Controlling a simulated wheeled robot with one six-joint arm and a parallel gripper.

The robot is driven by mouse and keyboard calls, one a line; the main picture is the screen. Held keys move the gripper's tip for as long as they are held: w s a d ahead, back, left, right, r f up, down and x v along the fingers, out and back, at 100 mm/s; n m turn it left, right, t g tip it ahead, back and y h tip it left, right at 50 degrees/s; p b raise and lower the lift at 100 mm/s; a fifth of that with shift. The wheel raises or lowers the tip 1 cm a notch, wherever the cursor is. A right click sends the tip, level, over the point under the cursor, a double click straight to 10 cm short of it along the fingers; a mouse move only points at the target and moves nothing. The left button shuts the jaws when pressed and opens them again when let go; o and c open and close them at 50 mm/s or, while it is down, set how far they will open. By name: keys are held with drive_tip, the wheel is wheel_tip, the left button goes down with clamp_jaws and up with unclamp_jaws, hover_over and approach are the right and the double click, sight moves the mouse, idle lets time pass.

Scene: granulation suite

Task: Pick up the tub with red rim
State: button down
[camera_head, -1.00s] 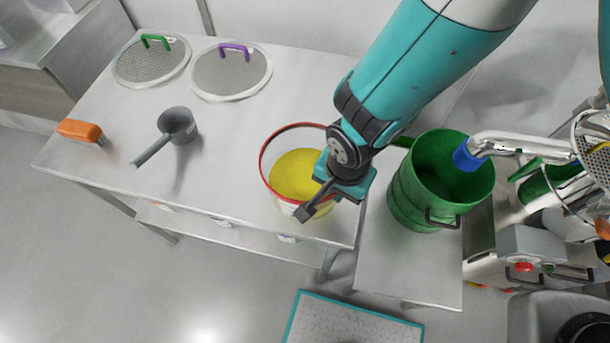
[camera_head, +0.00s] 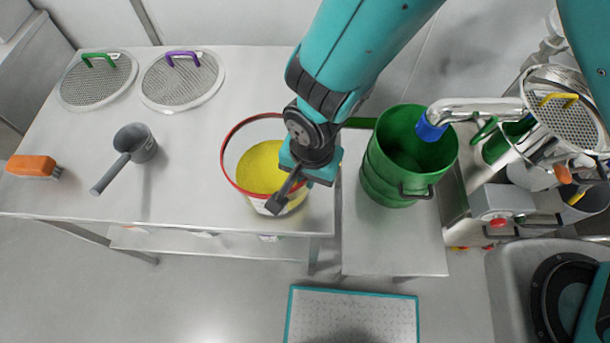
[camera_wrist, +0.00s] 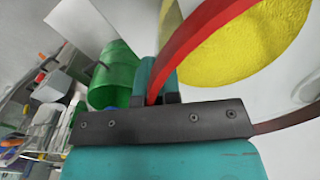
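The tub with the red rim (camera_head: 227,165) stands near the front right corner of the left steel table and holds yellow powder (camera_head: 259,166). My gripper (camera_head: 275,207) is at the tub's right side, covering part of its rim and wall. In the wrist view the red rim (camera_wrist: 196,36) runs in between the two teal fingers of my gripper (camera_wrist: 158,84), which sit close on either side of it. The yellow powder also shows there (camera_wrist: 250,45). I cannot tell whether the tub's base touches the table.
A green drum (camera_head: 383,175) stands on the right table under a blue-tipped pipe (camera_head: 430,126). A grey scoop (camera_head: 136,146), an orange brush (camera_head: 32,166) and two sieves (camera_head: 97,82) (camera_head: 183,82) lie left on the table (camera_head: 200,215). A teal-edged mat (camera_head: 352,315) lies on the floor.

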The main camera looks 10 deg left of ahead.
wheel_tip(320, 180, up, 18)
drive_tip(key=b, duration=0.2)
drive_tip(key=shift+r, duration=0.1)
idle(0.3)
